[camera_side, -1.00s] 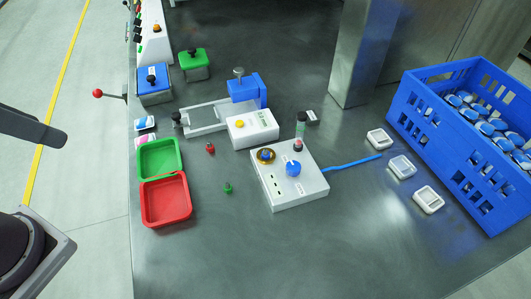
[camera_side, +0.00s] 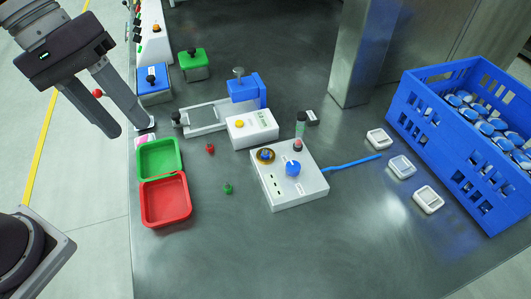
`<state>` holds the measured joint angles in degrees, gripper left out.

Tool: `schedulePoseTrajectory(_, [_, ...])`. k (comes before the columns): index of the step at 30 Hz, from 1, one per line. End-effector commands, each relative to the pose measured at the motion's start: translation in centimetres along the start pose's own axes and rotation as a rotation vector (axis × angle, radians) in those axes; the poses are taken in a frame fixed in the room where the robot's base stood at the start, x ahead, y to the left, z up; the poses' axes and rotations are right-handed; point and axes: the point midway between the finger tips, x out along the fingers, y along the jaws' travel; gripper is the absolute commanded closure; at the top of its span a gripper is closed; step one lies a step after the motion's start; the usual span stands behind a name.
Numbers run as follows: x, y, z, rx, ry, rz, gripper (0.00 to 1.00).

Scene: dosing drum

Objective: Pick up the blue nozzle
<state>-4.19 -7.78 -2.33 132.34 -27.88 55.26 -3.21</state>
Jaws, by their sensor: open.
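The small blue nozzle (camera_side: 266,154) sits in a brass ring (camera_side: 262,161) on top of a white box (camera_side: 296,192), left of the box's larger blue knob (camera_side: 292,168). My gripper (camera_side: 128,126) is at the upper left with its two dark fingers apart and nothing between them. It is above the table's left edge, well to the left of the blue nozzle. A red nozzle (camera_side: 210,149) and a green nozzle (camera_side: 228,188) stand on the table between the trays and the white box.
A green tray (camera_side: 179,169) and a red tray (camera_side: 186,214) lie at the left edge. A white unit with a yellow button (camera_side: 263,133) and a blue clamp (camera_side: 255,91) stand behind the white box. A blue crate (camera_side: 411,118) is at the right. The front table is clear.

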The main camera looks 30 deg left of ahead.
Motion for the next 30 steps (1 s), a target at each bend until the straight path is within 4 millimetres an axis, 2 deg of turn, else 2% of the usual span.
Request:
schedulePoseTrajectory(3, [4.1,3.2,-4.4,-0.288,-0.229,0.132,0.59])
schedulePoseTrajectory(6, [8.3,5.0,-8.8,-0.559,-0.399,0.246,0.59])
schedulePoseTrajectory(9, [13.1,5.4,-13.1,-0.827,-0.537,0.346,0.59])
schedulePoseTrajectory(13, [18.4,4.5,-17.0,-1.096,-0.646,0.437,0.59])
schedulePoseTrajectory(15, [20.2,3.9,-18.2,-1.184,-0.675,0.466,0.59])
schedulePoseTrajectory(19, [21.8,3.8,-18.8,-1.247,-0.694,0.485,0.59])
schedulePoseTrajectory(30, [25.8,8.2,-17.3,-1.244,-0.693,0.484,0.59])
